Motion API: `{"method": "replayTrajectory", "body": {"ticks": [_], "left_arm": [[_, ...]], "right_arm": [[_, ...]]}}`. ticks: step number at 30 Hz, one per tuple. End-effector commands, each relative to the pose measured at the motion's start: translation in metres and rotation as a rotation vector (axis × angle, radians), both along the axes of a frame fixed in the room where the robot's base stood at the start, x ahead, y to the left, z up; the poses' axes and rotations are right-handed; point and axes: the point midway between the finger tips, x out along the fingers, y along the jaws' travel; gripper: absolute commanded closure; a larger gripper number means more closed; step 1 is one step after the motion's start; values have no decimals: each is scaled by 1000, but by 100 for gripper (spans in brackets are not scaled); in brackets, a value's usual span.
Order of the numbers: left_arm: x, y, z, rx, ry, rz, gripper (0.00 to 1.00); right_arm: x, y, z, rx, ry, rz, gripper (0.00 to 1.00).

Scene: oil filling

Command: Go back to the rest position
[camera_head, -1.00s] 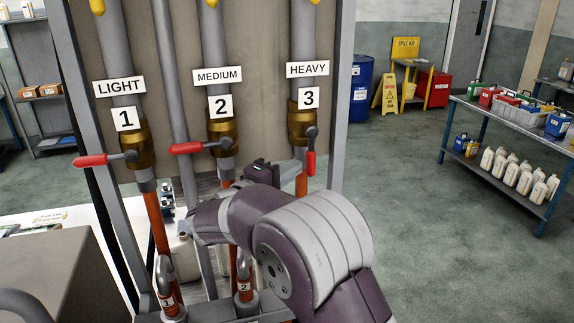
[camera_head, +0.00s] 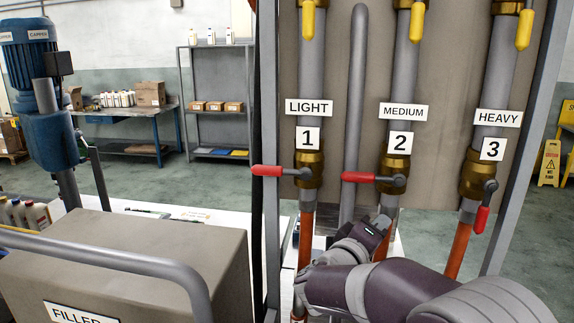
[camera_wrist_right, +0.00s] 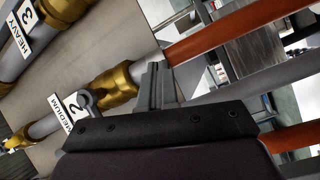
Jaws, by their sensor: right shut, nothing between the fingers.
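My right gripper (camera_head: 381,222) is in front of the pipe panel, just below the valve of the MEDIUM line 2. It is shut and empty, and its shut fingers also show in the right wrist view (camera_wrist_right: 157,85). The MEDIUM valve (camera_head: 396,168) has its red handle (camera_head: 358,177) lying level to the left. The LIGHT valve (camera_head: 309,170) has its red handle (camera_head: 267,170) level to the left too. The HEAVY valve (camera_head: 478,175) has its red handle (camera_head: 482,219) pointing down. In the head view I cannot tell whether the fingers touch anything. My left gripper is not in view.
A grey filler box (camera_head: 130,265) with a curved metal rail (camera_head: 110,257) stands at the front left. A white table (camera_head: 180,213) lies behind it. Orange pipes (camera_head: 459,250) run down below the valves. A grey panel post (camera_head: 270,230) stands left of the valves.

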Motion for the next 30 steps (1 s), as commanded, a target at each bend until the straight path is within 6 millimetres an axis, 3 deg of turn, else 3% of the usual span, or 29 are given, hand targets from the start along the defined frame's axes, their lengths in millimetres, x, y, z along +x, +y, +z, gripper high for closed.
{"method": "replayTrajectory", "body": {"ticks": [2, 3, 5, 6, 9, 12, 15, 18, 30], "left_arm": [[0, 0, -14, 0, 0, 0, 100], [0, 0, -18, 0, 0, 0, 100], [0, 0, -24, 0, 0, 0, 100], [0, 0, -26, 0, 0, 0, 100], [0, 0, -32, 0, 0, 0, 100], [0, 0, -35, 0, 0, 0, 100], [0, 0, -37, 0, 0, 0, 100], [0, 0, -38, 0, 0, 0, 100], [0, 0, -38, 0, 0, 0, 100]], "right_arm": [[15, 20, -48, 241, -22, 265, 100], [14, 35, -79, 409, 20, 379, 100], [-8, 55, -133, 681, 150, 463, 100], [-31, 62, -166, 840, 253, 456, 100], [-101, 65, -232, 1126, 500, 292, 100], [-166, 55, -269, 1266, 669, 56, 100], [-212, 43, -286, 1314, 758, -138, 100], [-234, 36, -291, 1323, 792, -242, 100], [-238, 35, -292, 1323, 799, -259, 100]]}}
